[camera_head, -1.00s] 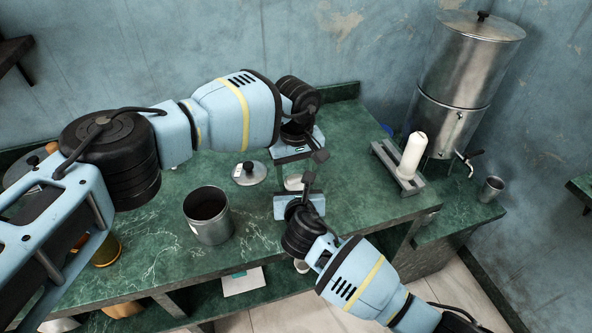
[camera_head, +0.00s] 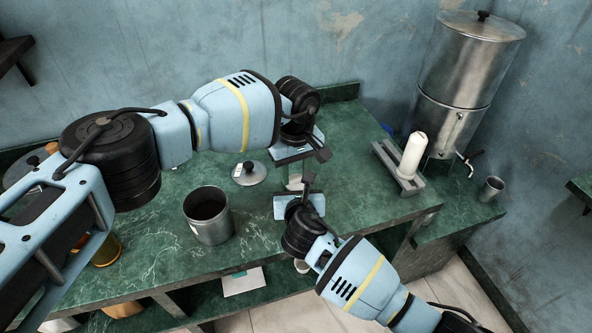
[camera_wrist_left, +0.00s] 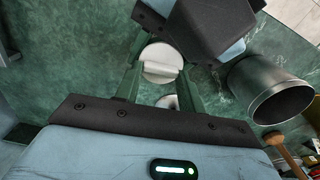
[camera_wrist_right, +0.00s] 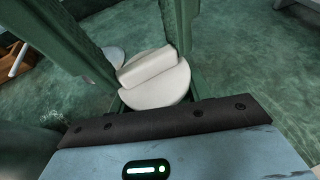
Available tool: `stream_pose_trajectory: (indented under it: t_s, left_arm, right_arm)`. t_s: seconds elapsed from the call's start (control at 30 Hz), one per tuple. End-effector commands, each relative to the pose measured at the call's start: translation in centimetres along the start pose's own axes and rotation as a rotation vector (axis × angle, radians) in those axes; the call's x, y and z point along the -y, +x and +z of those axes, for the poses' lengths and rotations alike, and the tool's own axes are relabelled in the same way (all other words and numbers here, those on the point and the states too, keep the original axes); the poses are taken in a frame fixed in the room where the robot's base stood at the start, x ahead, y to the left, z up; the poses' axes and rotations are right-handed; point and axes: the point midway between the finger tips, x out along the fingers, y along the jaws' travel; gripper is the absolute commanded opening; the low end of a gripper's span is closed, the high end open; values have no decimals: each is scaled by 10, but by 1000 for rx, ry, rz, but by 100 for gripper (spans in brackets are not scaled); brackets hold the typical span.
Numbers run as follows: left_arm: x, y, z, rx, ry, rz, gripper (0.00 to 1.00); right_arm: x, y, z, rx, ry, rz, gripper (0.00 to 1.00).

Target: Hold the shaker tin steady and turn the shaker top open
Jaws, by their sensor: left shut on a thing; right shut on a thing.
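The shaker is small, with a round white top and a raised straight bar across it. Its white top (camera_head: 294,182) shows between my two grippers in the head view, partly hidden. In the left wrist view the top (camera_wrist_left: 162,66) sits between the fingers of my left gripper (camera_head: 318,155), which is shut on it. In the right wrist view the top (camera_wrist_right: 155,82) lies over the fingers of my right gripper (camera_head: 307,182), its bar slanted. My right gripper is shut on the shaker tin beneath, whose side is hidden. The grippers face each other closely.
An open metal pot (camera_head: 208,215) stands left of the grippers, with a round lid (camera_head: 249,173) behind it. A white candle-like cylinder (camera_head: 411,155) on a grey stand is to the right. A tall metal urn (camera_head: 455,95) and a cup (camera_head: 491,189) are farther right.

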Motion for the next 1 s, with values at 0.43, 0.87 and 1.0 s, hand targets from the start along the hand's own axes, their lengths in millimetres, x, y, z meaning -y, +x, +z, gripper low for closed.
stream_pose_trajectory:
  t_s: [0.43, 0.87, 1.0]
  left_arm:
    - [1, -1, 1, 1, -302, 1, 16]
    - [1, -1, 1, 1, -452, 1, 16]
    - [1, -1, 1, 1, -459, 1, 16]
  right_arm:
    - [0, 0, 0, -1, -1, -1, 23]
    - [0, 0, -1, -1, 0, -1, 23]
    - [0, 0, -1, -2, 0, 0, 23]
